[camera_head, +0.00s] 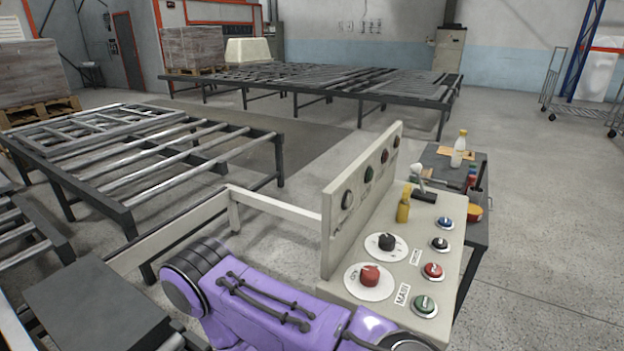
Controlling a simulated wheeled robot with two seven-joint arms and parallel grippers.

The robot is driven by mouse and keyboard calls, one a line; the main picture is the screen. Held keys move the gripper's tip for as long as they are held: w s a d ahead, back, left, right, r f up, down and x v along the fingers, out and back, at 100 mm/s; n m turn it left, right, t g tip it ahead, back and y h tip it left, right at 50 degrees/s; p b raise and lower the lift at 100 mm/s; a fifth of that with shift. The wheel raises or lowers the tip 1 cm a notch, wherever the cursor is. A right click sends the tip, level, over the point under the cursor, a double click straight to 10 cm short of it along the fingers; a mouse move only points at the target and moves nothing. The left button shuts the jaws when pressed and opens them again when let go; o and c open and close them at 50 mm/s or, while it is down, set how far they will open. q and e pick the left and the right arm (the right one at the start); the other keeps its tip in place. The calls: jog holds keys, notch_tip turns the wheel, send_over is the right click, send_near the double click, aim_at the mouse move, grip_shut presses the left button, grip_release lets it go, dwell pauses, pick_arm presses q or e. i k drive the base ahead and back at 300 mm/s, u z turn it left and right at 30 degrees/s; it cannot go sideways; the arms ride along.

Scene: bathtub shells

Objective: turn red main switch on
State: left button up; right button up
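The red main switch (369,275) is a red rotary knob on a round white dial plate, on the near left part of the sloped control panel (398,258). A label that appears to read "MAIN" lies to its right. A black rotary knob (386,242) on a similar dial sits just behind it. My purple arm crosses the bottom of the view, in front of the panel's near edge. Neither gripper shows in the view, and nothing is seen touching the red knob.
Blue, black, red and green push buttons (432,271) line the panel's right side. A yellow bottle (403,206) stands on the panel behind the knobs. An upright board (362,190) edges its left. A dark cart (460,178) stands behind; roller tables (150,160) lie left.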

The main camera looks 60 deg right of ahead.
aim_at(369, 275)
jog(key=k, duration=1)
jog(key=u, duration=1.25)
jog(key=i, duration=0.7)
jog(key=z, duration=3.4)
jog(key=i, duration=0.5)
jog(key=u, duration=0.05)
